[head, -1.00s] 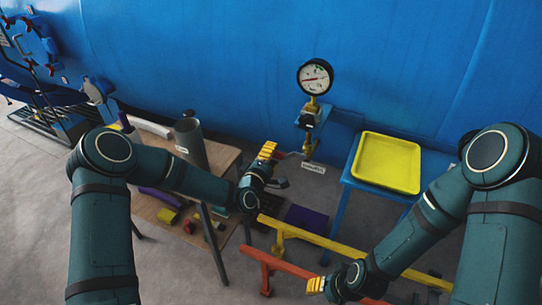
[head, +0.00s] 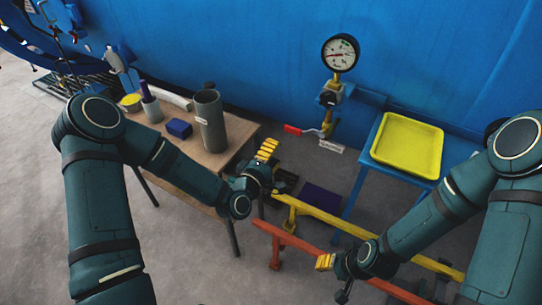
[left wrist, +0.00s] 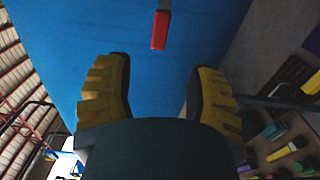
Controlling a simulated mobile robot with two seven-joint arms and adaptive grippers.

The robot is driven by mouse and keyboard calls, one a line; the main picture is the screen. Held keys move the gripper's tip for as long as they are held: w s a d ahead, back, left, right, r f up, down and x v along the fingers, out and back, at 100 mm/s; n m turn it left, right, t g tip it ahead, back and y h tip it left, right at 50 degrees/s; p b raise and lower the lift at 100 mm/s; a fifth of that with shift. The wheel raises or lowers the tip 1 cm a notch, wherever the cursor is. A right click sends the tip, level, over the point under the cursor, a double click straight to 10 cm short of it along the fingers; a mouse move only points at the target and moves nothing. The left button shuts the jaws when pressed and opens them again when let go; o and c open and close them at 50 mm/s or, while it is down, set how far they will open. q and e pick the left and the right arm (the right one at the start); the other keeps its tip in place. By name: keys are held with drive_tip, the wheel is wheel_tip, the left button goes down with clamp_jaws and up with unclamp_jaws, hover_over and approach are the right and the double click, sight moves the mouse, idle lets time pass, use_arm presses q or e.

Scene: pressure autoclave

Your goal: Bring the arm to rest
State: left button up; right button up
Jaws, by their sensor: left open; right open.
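My left gripper (head: 266,152) is open and empty, left of and below the red valve handle (head: 292,129) in the head view, apart from it. In the left wrist view, the gripper's two yellow-padded fingers (left wrist: 160,92) stand wide apart, with the red handle (left wrist: 160,30) beyond them near the top edge. The handle points left from the yellow valve pipe (head: 329,127) under the pressure gauge (head: 340,52). My right gripper (head: 326,262) is open, low in the head view by the orange rail; its finger gap is hard to see.
A wooden table (head: 222,158) at left holds a grey cylinder (head: 210,122), a blue box (head: 179,128) and other items. A yellow tray (head: 408,146) sits on a blue stand at right. Yellow (head: 375,238) and orange (head: 300,244) rails cross in front. The blue vessel (head: 240,50) fills the back.

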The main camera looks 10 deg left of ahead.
use_arm(q)
drive_tip(key=shift+s+a, duration=0.25)
drive_tip(key=shift+s, duration=0.4)
